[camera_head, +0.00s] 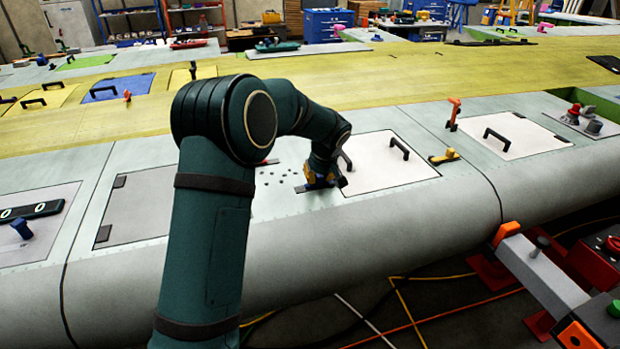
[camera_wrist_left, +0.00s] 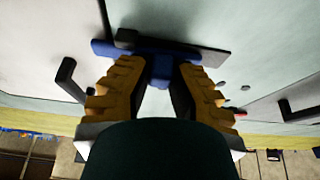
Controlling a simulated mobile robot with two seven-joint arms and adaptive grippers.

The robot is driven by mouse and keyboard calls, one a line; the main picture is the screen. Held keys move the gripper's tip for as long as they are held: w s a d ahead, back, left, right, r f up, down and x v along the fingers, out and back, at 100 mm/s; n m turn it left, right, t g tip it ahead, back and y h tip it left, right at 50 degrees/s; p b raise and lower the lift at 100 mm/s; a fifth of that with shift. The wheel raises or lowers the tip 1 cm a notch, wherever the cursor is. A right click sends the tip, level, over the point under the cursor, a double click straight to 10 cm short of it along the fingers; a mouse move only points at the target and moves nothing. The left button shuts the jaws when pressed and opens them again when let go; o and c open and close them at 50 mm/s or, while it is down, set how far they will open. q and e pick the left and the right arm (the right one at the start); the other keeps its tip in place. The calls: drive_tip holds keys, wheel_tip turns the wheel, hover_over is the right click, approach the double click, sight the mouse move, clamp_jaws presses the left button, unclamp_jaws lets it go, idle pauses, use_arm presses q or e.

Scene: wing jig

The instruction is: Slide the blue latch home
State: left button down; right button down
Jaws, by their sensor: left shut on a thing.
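My left gripper (camera_head: 318,180) is down on the wing skin at the left edge of a white hatch panel (camera_head: 385,170). In the left wrist view its two yellow, ridged fingers (camera_wrist_left: 160,80) are shut on the stem of the blue latch (camera_wrist_left: 160,53). The latch has a blue crossbar that lies along a dark plate (camera_wrist_left: 200,50) on the skin. In the head view my fingers and wrist hide most of the latch. Whether the latch sits at the end of its travel cannot be told. My right gripper is not in view.
A yellow latch (camera_head: 444,157) and an upright orange latch (camera_head: 453,113) stand right of the white panel. A blue knob (camera_head: 22,228) is at far left. An orange-ended jig arm (camera_head: 545,270) stands at lower right.

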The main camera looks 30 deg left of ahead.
use_arm(q)
drive_tip(key=shift+w+d, duration=0.45)
drive_tip(key=shift+d, duration=0.05)
drive_tip(key=c, duration=1.2)
unclamp_jaws()
drive_tip(key=o, duration=0.4)
drive_tip(key=shift+w+f, duration=0.15)
drive_tip(key=shift+w, duration=0.05)
drive_tip(key=shift+s, duration=0.15)
